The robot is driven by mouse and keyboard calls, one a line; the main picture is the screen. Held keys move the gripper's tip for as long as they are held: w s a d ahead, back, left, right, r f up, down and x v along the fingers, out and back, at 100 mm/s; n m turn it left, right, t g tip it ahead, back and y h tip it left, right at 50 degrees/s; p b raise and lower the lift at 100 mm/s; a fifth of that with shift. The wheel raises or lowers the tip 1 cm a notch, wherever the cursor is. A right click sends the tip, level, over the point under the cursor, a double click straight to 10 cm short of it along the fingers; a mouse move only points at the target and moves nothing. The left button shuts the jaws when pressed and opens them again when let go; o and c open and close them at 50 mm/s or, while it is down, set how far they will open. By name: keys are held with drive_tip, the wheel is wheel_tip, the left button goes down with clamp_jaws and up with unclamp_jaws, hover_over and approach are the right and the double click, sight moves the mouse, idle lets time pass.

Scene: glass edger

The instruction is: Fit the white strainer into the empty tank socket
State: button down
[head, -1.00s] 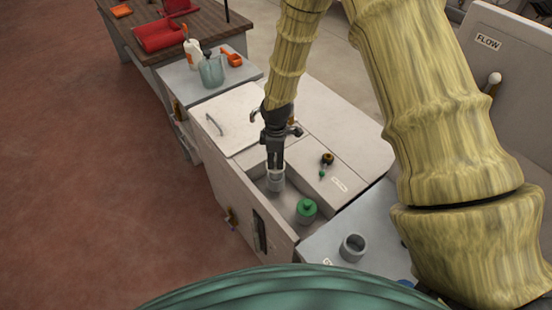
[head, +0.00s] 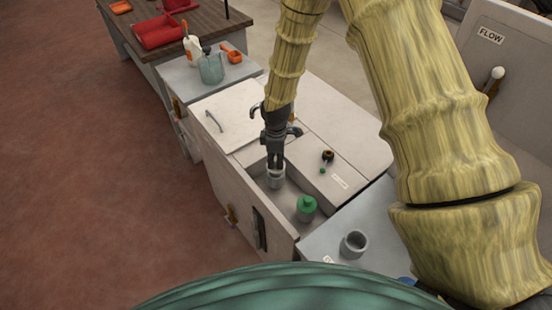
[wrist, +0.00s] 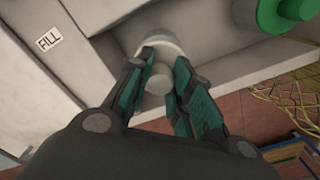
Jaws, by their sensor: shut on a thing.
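The white strainer (head: 276,172) is in the open tank (head: 291,222), at the end of my gripper (head: 275,160). In the wrist view its pale knob (wrist: 158,80) stands between the fingers, with its wider round body (wrist: 152,45) beyond. My gripper (wrist: 157,88) is shut on the strainer's knob and points down into the tank. A grey round part (head: 275,184) shows right below the strainer, in line with it. I cannot tell whether the strainer is seated in a socket there. The socket's inside is hidden.
A green-capped fitting (head: 306,207) stands in the tank near the strainer. A grey cup (head: 354,244) is on the near side table. A jug (head: 211,68) and a white bottle (head: 193,50) stand on the far side table.

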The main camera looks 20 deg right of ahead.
drive_tip(key=shift+f+b, duration=0.85)
drive_tip(key=shift+f, duration=0.8)
drive_tip(key=c, duration=1.2)
unclamp_jaws()
wheel_tip(320, 180, up, 12)
